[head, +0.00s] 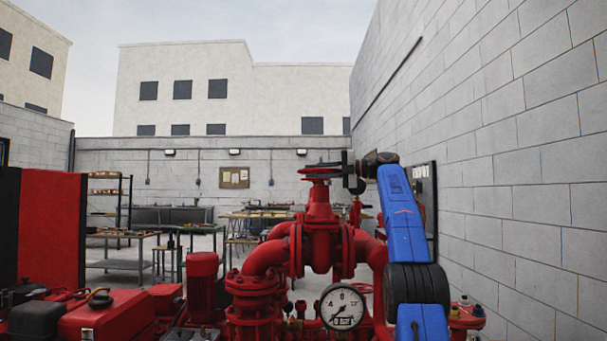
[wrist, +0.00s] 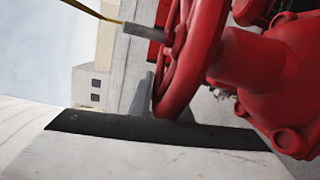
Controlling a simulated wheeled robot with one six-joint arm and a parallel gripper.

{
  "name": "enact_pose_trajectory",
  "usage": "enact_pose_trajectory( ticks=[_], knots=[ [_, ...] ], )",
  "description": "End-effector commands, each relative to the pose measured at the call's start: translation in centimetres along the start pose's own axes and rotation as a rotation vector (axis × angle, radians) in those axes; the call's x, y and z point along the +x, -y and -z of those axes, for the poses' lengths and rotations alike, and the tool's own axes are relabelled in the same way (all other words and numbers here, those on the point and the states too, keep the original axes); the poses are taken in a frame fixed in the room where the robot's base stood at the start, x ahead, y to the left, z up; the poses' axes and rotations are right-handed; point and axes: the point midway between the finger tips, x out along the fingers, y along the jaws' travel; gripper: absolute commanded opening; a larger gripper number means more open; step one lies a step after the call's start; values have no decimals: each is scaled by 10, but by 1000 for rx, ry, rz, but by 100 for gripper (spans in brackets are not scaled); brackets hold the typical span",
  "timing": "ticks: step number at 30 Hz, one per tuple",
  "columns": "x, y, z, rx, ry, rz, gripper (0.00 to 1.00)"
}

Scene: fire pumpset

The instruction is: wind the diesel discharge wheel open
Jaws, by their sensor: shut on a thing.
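The red discharge handwheel (head: 317,170) sits level on top of a red valve body (head: 320,222), right of the middle in the head view. My gripper (head: 343,169) reaches it from the right, at the end of the blue arm. It is shut on the wheel's rim. In the wrist view the handwheel (wrist: 192,65) fills the middle and upper right, with its rim running down behind a dark edge. The red valve body (wrist: 275,80) is to its right. The fingertips are too small in the head view and not clear in the wrist view.
A pressure gauge (head: 342,307) stands below the valve, close to my arm. Red pipes and a red pump (head: 203,285) are to the left. A block wall (head: 500,170) runs close on the right. Worktables (head: 150,245) stand behind. The air above the wheel is clear.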

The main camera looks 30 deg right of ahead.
Motion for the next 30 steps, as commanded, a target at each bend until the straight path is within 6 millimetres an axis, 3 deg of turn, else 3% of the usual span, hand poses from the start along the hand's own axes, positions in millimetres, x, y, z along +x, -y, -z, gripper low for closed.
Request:
enact_pose_trajectory(
  ticks=[14,15,17,26,30],
  knots=[
    [-7,-6,4,-9,-2,-6,0],
    [-6,-6,4,-9,-2,-6,19],
    [-6,-6,4,-9,-3,-5,32],
    [-5,-3,2,-4,-5,-3,32],
    [6,-2,0,-2,5,-1,32]
  ],
)
